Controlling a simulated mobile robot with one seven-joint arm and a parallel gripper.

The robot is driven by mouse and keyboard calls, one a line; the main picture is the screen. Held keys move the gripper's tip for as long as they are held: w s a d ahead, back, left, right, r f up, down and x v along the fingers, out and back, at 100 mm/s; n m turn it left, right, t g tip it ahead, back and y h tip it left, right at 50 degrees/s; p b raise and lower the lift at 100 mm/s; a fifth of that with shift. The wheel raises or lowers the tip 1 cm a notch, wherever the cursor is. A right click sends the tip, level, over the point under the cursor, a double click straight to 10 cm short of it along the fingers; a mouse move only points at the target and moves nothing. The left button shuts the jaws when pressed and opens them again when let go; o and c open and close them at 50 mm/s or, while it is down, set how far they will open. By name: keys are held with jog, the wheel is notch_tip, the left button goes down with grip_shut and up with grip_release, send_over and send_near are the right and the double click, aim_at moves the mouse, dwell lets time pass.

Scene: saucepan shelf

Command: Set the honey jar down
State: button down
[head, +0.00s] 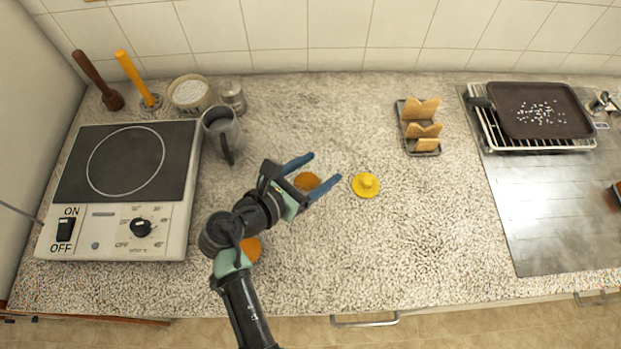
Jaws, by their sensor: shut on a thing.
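The honey jar, seen from above as a round orange-brown shape (307,181), sits between the two blue fingers of my gripper (312,178). My gripper is shut on it, with the fingers spread to about its width. The view from above does not show whether the jar's base touches the speckled counter (330,260) or is above it. Part of the jar is hidden by the gripper.
A yellow knobbed object (366,185) lies just right of the fingers. Another orange object (251,249) is partly hidden by my arm. A grey mug (221,128) and hotplate (127,162) stand left. A toast rack (412,132) stands right. The front middle counter is clear.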

jog(key=shift+f+b, duration=0.3)
jog(key=shift+f, duration=2.35)
jog(key=shift+f, duration=0.15)
grip_release()
